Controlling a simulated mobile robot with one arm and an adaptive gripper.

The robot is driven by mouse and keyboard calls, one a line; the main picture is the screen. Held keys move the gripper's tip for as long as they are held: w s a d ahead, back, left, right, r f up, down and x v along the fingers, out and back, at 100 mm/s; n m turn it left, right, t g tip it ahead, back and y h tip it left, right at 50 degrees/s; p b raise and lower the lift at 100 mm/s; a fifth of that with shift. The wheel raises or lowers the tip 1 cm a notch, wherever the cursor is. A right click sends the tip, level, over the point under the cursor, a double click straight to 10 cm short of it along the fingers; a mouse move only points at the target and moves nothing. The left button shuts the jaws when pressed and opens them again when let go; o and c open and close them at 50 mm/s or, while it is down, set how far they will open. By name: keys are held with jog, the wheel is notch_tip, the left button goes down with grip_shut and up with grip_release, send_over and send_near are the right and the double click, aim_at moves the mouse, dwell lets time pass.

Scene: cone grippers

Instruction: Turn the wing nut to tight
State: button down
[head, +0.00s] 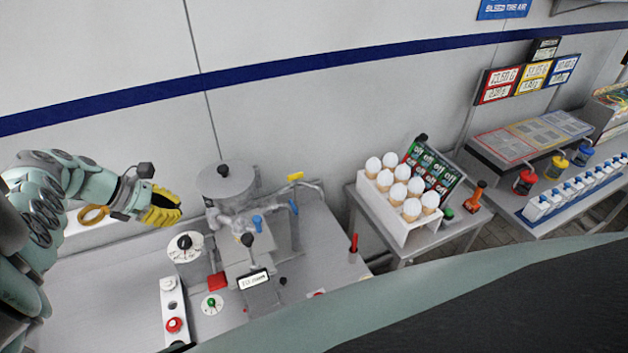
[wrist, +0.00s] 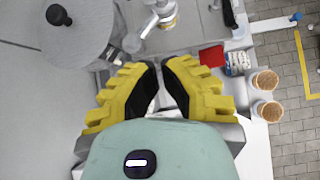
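My gripper (head: 172,206) is at the left in the head view, raised above the grey bench. In the wrist view its two yellow ridged fingers with dark inner faces (wrist: 160,64) lean towards each other. A narrow gap shows between the tips and nothing is held there. I cannot clearly make out a wing nut. A small yellow handle-like piece (head: 295,176) sits on the pipework behind the bench's middle, to the right of my gripper and apart from it. Blue handles (head: 257,223) are on the same pipework. I cannot tell whether any of these is the wing nut.
A round grey vessel with a black knob (head: 223,185) stands right of my gripper. Dials, a red button (head: 174,325) and a small display (head: 254,280) crowd the bench front. A white rack (head: 390,220) of egg-like cones stands on another table. A wall (head: 110,45) closes the back.

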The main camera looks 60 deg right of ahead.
aim_at(226, 221)
jog(key=shift+n+h, duration=0.4)
jog(key=shift+n, duration=0.4)
jog(key=b+x, duration=0.2)
jog(key=x, duration=0.1)
jog(key=b+x, duration=0.1)
jog(key=x, duration=0.3)
jog(key=d+r+b+x, duration=0.1)
jog(key=b+x, duration=0.1)
jog(key=x, duration=0.2)
jog(key=shift+s+d+f+b, duration=0.1)
jog(key=shift+s+d+b, duration=0.05)
jog(key=shift+d+b, duration=0.15)
jog(key=shift+s+d, duration=0.25)
jog(key=shift+d, duration=0.15)
jog(key=shift+f, duration=0.1)
